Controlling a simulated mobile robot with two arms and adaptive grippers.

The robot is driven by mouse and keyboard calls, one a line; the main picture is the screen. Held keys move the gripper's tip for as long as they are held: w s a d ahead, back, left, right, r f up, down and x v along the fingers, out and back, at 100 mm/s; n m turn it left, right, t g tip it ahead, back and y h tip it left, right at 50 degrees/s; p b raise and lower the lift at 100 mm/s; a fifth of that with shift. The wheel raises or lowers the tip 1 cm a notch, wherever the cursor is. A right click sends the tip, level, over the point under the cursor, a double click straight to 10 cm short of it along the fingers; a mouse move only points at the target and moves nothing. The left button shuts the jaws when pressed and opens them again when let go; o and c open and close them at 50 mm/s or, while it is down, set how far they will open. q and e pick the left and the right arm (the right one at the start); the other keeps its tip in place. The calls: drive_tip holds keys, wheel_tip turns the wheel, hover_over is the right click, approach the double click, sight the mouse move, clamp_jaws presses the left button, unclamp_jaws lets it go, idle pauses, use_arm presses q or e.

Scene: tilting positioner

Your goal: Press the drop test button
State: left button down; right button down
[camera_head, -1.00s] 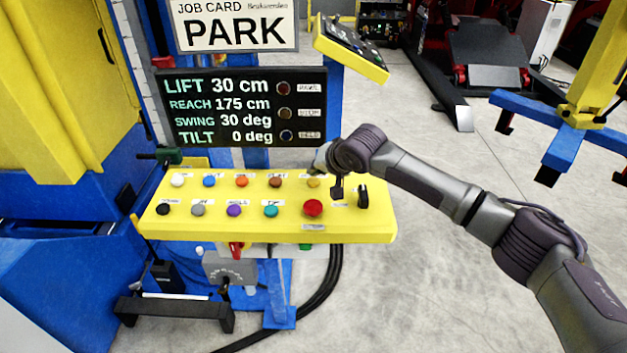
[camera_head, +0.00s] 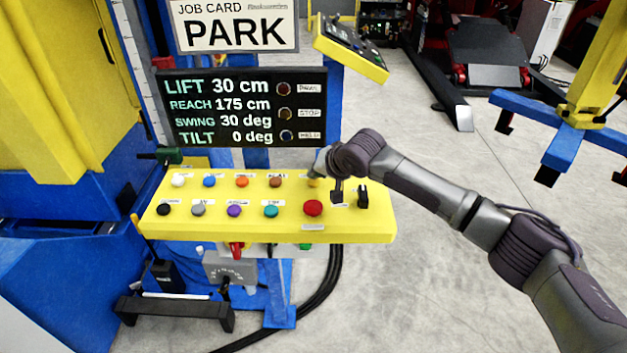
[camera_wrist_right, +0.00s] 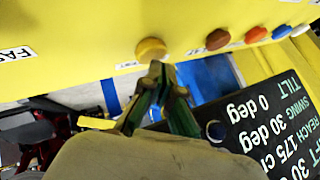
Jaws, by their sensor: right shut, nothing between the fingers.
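The yellow control panel (camera_head: 360,228) carries two rows of coloured buttons, and its small labels are too blurred in the head view to tell which names the drop test. A yellow button (camera_head: 313,182) is at the right end of the back row, partly hidden by my right gripper (camera_head: 318,168). In the right wrist view the yellow button (camera_wrist_right: 151,50) lies just beyond the tips of my shut, empty right gripper (camera_wrist_right: 156,68). The tips appear at its edge; I cannot tell whether they touch it. My left gripper is out of view.
The display (camera_head: 245,106) stands behind the panel, reading lift 30 cm and tilt 0 deg. Grey floor (camera_head: 430,290) lies open at right.

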sight(315, 182)
drive_tip(key=shift+f, duration=0.5)
idle(0.3)
drive_tip(key=shift+r, duration=0.1)
drive_tip(key=shift+r+p, duration=0.8)
drive_tip(key=shift+p, duration=0.25)
wheel_tip(315, 182, up, 5)
drive_tip(key=p, duration=0.5)
drive_tip(key=shift+r, duration=0.1)
idle(0.5)
